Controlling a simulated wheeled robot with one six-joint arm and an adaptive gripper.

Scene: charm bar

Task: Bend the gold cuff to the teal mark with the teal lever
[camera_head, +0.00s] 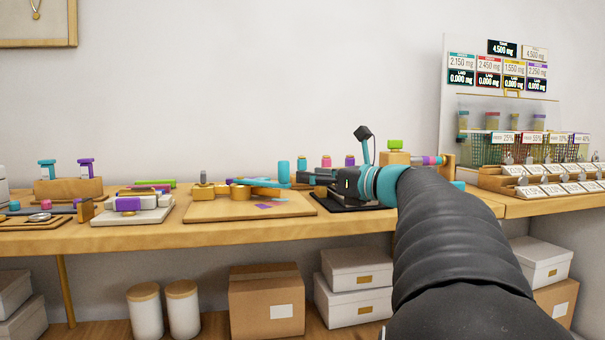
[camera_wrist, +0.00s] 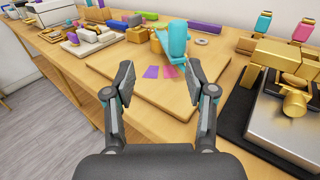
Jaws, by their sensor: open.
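The teal lever (camera_head: 262,183) is on the wooden bending board (camera_head: 215,209) in the head view, with its upright teal handle (camera_head: 284,172) at the right end. In the wrist view the handle (camera_wrist: 177,38) stands just beyond my gripper (camera_wrist: 160,72), whose two fingers are spread and empty. A gold-coloured piece (camera_head: 240,191) sits beside the lever; I cannot tell whether it is the gold cuff. Purple (camera_wrist: 152,72) and pink-purple (camera_wrist: 171,71) marks lie flat on the board between the fingers.
A gold and silver device (camera_wrist: 287,105) on a black base stands close to the right of the board. A white tray (camera_head: 128,216) with coloured blocks and a wooden rack (camera_head: 68,187) stand to the left. The board's front part is clear.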

